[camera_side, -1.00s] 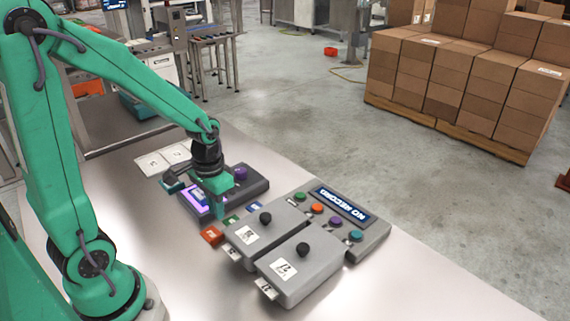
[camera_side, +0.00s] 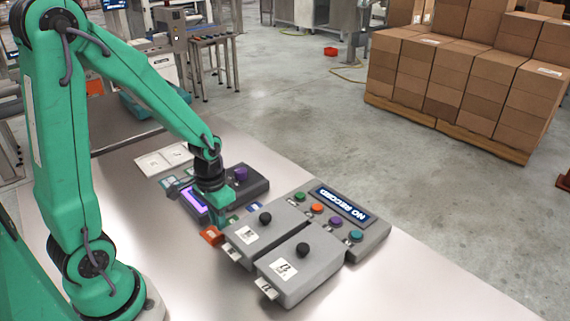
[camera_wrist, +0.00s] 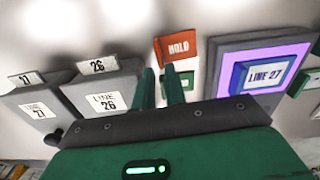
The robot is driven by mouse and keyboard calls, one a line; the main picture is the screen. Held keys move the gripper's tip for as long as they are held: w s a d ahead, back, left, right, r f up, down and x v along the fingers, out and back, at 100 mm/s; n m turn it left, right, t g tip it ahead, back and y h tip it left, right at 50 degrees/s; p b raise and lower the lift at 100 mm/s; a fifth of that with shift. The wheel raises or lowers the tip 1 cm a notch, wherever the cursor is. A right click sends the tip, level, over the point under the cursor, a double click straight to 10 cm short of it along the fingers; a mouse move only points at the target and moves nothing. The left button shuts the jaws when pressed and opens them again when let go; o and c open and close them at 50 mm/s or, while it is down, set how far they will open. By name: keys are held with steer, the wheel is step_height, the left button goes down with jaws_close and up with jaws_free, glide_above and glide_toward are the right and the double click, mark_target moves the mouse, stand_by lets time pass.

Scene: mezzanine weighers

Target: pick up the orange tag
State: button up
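The orange tag (camera_side: 211,235) lies on the bench at the left end of a row of small coloured tags, beside the grey lidded boxes. In the wrist view the orange tag (camera_wrist: 178,50) reads HOLD and sits just beyond the fingertips, a little to the right. My gripper (camera_side: 217,220) is low over the tag row, close behind the orange tag in the side view. In the wrist view the two green fingers of my gripper (camera_wrist: 160,72) stand apart with nothing between them. A green tag (camera_wrist: 188,79) is partly hidden by the right finger.
Two grey lidded boxes (camera_side: 298,275) with black knobs stand right of the tags. A purple-lit pad (camera_wrist: 228,60) holds a blue LINE 27 block (camera_wrist: 262,74). White cards (camera_side: 152,162) lie farther back; the front bench is clear.

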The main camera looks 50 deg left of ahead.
mark_target(220, 234)
steer(key=shift+f, duration=2.05)
jaws_close()
steer(key=shift+r, duration=0.15)
step_height(220, 234, up, 10)
stand_by(0.4)
